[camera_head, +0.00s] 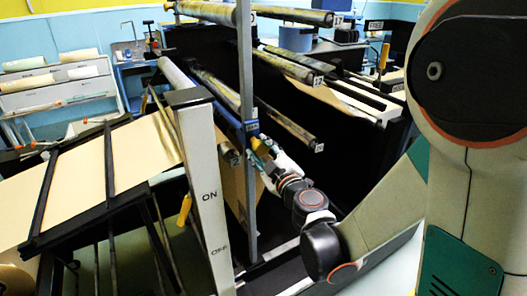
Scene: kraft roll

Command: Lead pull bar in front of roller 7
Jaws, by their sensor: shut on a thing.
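My gripper (257,147) is in the middle of the machine, just right of the upright grey post, at the lower end of a long slanting bar. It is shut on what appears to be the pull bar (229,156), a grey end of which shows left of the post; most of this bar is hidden. A brown kraft sheet (236,185) hangs below and left of the gripper. Rollers with small white end labels slant across the machine, among them a lower roller (285,125) and a higher one (285,64). I cannot surely read which label is 7.
The grey post (246,90) stands close left of my gripper. A pale column marked ON and OFF (205,180) stands in front, left. A sloped black frame with kraft paper (85,180) fills the left. Dark side panels enclose the space behind the gripper.

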